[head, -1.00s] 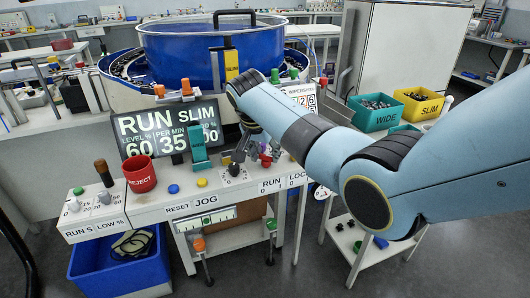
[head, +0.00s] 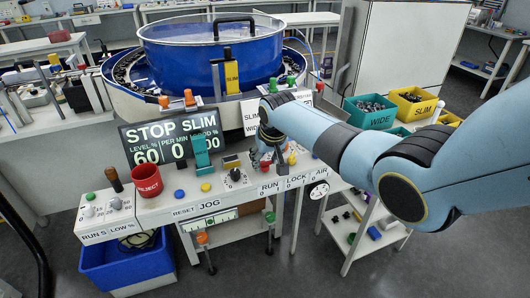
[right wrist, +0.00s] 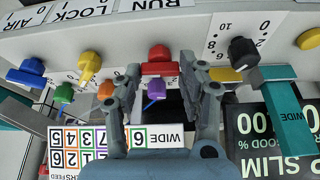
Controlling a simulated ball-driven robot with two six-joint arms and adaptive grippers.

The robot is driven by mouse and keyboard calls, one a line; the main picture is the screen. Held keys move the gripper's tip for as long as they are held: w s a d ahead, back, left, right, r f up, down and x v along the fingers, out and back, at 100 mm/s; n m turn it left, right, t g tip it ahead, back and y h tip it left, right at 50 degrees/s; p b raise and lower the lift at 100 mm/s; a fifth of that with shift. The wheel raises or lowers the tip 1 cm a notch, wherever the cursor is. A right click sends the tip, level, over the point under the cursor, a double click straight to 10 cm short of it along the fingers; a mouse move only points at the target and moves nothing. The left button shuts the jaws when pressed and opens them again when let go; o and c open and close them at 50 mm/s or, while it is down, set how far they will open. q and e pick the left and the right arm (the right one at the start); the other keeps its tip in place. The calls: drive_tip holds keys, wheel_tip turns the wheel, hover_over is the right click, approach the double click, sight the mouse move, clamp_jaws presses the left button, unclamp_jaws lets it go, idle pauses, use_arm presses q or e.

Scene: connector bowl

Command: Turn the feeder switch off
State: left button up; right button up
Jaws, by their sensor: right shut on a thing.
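The feeder switch is a red knob with a bar handle (right wrist: 160,69) below the RUN label (right wrist: 166,3) in the right wrist view. Its bar lies level across that picture. My right gripper (right wrist: 160,78) has one finger at each end of the bar and is shut on it. In the head view my right gripper (head: 266,150) is at the panel above the RUN label, and it hides most of the switch. The display (head: 172,140) reads STOP SLIM, level 60 and per minute 0. My left gripper is not in view.
A yellow knob (right wrist: 90,62) and a blue-barred knob (right wrist: 28,72) sit left of the switch in the wrist view. A black dial (right wrist: 243,52) and teal lever (right wrist: 278,95) are to its right. The blue feeder bowl (head: 212,60) stands behind the panel.

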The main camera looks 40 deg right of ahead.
drive_tip(key=shift+d+r+n+y, duration=0.1)
drive_tip(key=shift+n+y, duration=0.2)
drive_tip(key=shift+n, duration=0.6)
drive_tip(key=n+y, duration=0.1)
drive_tip(key=n, duration=0.1)
drive_tip(key=shift+d+n, duration=0.1)
drive_tip(key=shift+n, duration=0.3)
drive_tip(key=shift+n+y+b, duration=0.45)
drive_tip(key=shift+n+y, duration=0.05)
drive_tip(key=shift+n, duration=0.7)
drive_tip(key=shift+d+n+y+b, duration=0.1)
drive_tip(key=shift+n+y+b, duration=0.5)
drive_tip(key=shift+n, duration=0.6)
drive_tip(key=o, duration=1.2)
drive_tip(key=shift+c, duration=0.2)
